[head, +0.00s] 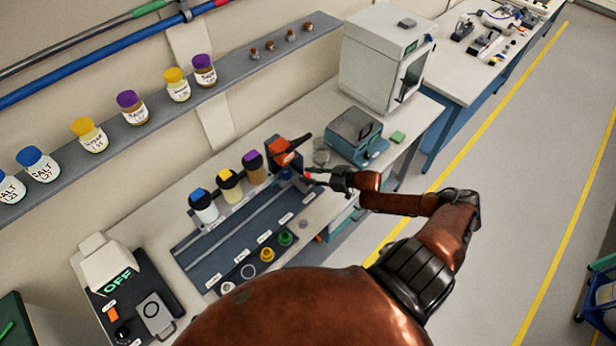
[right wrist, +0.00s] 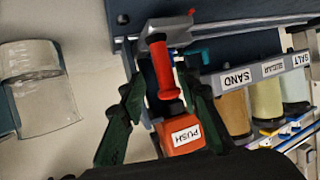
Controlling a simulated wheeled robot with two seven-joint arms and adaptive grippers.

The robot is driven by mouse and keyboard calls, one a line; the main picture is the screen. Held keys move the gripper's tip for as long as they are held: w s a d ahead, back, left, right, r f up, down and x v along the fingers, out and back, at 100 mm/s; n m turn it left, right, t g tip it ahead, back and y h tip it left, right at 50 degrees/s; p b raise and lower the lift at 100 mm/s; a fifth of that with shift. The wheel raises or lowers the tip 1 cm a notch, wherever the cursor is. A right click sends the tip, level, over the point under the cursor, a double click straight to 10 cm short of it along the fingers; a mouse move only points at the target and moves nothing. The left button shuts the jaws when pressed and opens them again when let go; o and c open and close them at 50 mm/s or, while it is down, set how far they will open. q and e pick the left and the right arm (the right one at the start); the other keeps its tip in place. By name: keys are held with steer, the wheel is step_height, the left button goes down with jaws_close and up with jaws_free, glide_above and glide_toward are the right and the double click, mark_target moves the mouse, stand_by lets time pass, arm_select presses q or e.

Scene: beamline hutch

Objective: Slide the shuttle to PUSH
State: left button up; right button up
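My right gripper (head: 316,174) is at the right end of the dark rail fixture (head: 212,252) on the bench. In the right wrist view its two dark green fingers (right wrist: 162,95) are spread, with a red handle (right wrist: 162,68) between them. I see gaps beside the handle, so the fingers look open. An orange block marked PUSH (right wrist: 182,135) sits just below the handle in that view. In the head view an orange part (head: 284,152) shows at the rail's end, left of the gripper. Which of these is the shuttle is unclear. My left gripper is out of view.
Jars with blue (head: 203,205), yellow (head: 229,185) and purple (head: 254,166) lids stand along the rail. The wrist view shows labels SAND, SUGAR and SALT (right wrist: 250,74). A clear glass vessel (right wrist: 40,85) is beside the gripper. A blue-grey instrument (head: 354,135) stands behind it.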

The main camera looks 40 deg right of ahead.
steer(key=shift+a, duration=0.1)
steer(key=v, duration=1.2)
steer(key=shift+f, duration=0.15)
stand_by(0.3)
